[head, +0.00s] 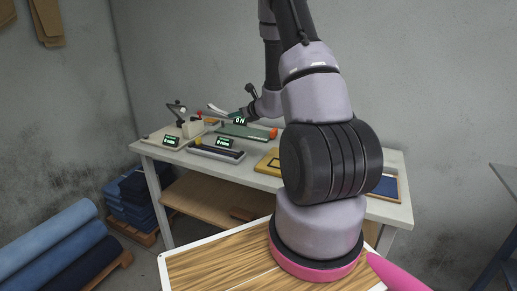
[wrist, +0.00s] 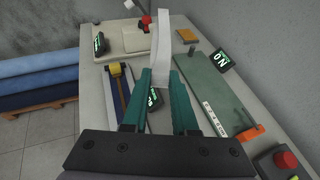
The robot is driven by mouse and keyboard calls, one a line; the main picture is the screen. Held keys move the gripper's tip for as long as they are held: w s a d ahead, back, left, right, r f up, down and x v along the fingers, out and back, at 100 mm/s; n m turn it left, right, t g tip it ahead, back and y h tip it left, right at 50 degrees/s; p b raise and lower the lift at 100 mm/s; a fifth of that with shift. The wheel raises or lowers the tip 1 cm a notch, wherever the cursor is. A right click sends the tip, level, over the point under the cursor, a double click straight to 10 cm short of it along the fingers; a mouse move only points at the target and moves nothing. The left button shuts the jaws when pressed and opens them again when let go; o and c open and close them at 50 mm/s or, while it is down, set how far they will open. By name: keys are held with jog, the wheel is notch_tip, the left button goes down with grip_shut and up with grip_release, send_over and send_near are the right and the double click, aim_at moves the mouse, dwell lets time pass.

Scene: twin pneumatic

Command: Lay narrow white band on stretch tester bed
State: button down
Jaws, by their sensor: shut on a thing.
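The narrow white band (wrist: 161,45) is in my gripper (wrist: 160,78), whose teal fingers are shut on its near end. In the wrist view the band stands up and away from the fingers, above the table. In the head view my gripper (head: 236,115) is small and partly merged with the arm, over the table's back left part. Below and right of it lies a long green bed (wrist: 208,92) with an orange end piece. To the left is a pale narrow device (wrist: 118,90) with a dark blue strip and a yellow clamp. I cannot tell which is the stretch tester bed.
A cream device with a lever (head: 182,130) stands at the table's left end. Small green-lit displays (wrist: 222,60) stand by the devices. A red button (wrist: 286,160) sits at the lower right. Blue rolls (head: 50,245) lie on the floor left. My arm hides the table's middle.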

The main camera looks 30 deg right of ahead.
jog(key=w+d+f, duration=0.1)
jog(key=d+f, duration=0.4)
jog(key=f, duration=0.1)
send_over(249, 149)
jog(key=f, duration=0.5)
jog(key=shift+s+a, duration=0.1)
jog(key=shift+a, duration=0.1)
jog(key=shift+f, duration=2.3)
jog(key=shift+f, duration=0.1)
jog(key=c, duration=0.7)
grip_release()
